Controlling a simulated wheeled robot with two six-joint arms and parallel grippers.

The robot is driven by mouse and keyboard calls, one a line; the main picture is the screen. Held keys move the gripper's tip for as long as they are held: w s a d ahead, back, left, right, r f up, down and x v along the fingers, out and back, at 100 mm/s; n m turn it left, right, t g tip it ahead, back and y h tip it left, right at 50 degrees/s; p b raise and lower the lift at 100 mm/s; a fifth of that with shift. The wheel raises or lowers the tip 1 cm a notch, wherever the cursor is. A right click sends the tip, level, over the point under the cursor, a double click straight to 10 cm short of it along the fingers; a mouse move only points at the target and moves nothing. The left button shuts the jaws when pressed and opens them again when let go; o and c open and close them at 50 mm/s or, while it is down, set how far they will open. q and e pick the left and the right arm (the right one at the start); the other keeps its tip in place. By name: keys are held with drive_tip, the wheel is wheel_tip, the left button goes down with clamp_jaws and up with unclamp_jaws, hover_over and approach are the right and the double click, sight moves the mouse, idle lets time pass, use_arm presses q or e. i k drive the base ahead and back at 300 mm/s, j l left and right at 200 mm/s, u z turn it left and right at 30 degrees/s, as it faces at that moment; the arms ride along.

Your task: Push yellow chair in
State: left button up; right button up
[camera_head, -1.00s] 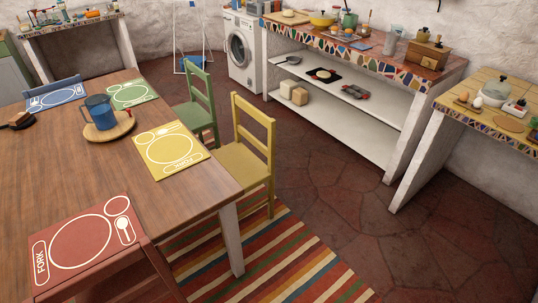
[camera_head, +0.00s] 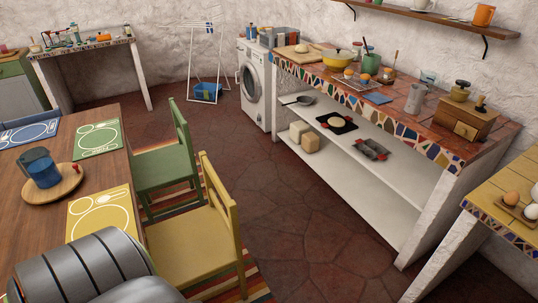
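The yellow chair (camera_head: 192,245) stands at the right side of the wooden dining table (camera_head: 92,175), its backrest toward the open floor and its seat front close to the table edge by the yellow placemat (camera_head: 105,212). Part of its seat and its legs are hidden. A grey ribbed part of my own arm fills the lower left, in front of the table and chair. Neither gripper's fingers are in view.
A green chair (camera_head: 168,160) stands just beyond the yellow one. A striped rug (camera_head: 258,285) lies below. Bare stone floor (camera_head: 315,215) lies between the chairs and the mosaic counter (camera_head: 400,135). A blue pitcher (camera_head: 41,168) stands on the table.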

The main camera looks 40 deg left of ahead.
sight(187, 249)
drive_tip(key=i+u, duration=0.4)
drive_tip(key=i+l+u, duration=0.15)
drive_tip(key=i+u, duration=0.2)
drive_tip(key=i+l+u, duration=0.2)
drive_tip(key=i+u, duration=0.2)
drive_tip(key=i+l+u, duration=0.1)
drive_tip(key=u, duration=0.35)
drive_tip(key=i+l+u, duration=0.15)
drive_tip(key=u, duration=0.35)
drive_tip(key=i+l+u, duration=0.2)
drive_tip(key=u, duration=0.25)
drive_tip(key=l+u, duration=0.3)
drive_tip(key=u, duration=0.2)
drive_tip(key=i, duration=0.05)
